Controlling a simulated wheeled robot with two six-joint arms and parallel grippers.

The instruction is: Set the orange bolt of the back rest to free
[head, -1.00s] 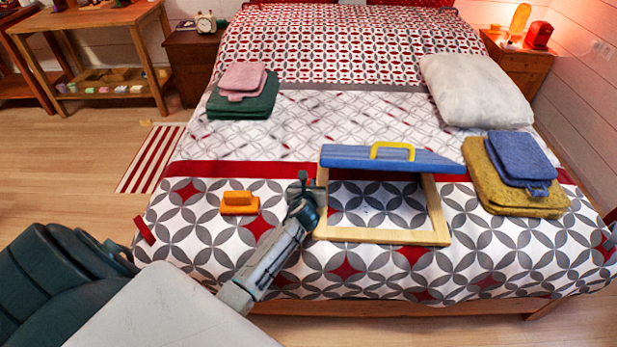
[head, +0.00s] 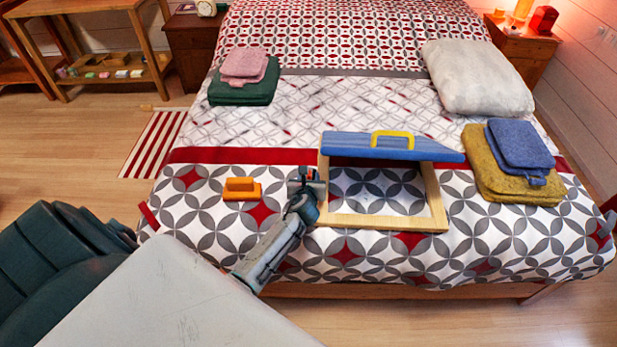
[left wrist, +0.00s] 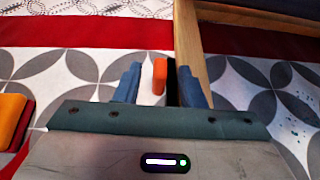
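The back rest is a wooden frame (head: 390,222) lying on the bed, with a blue panel (head: 350,145) raised at its far side and a yellow handle (head: 392,136) on the panel. The orange bolt (left wrist: 160,75) shows in the left wrist view beside the frame's left rail, next to a dark part. My left gripper (head: 307,180) is at the frame's left side. In the left wrist view its blue fingers (left wrist: 160,84) stand apart on either side of the bolt, with a visible gap on the left. My right gripper is not in view.
A separate orange block (head: 242,189) lies on the bed left of my gripper. Folded green and pink cloths (head: 243,92), a white pillow (head: 476,78) and yellow and blue cloths (head: 512,190) lie around. The bedspread left of the frame is mostly bare.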

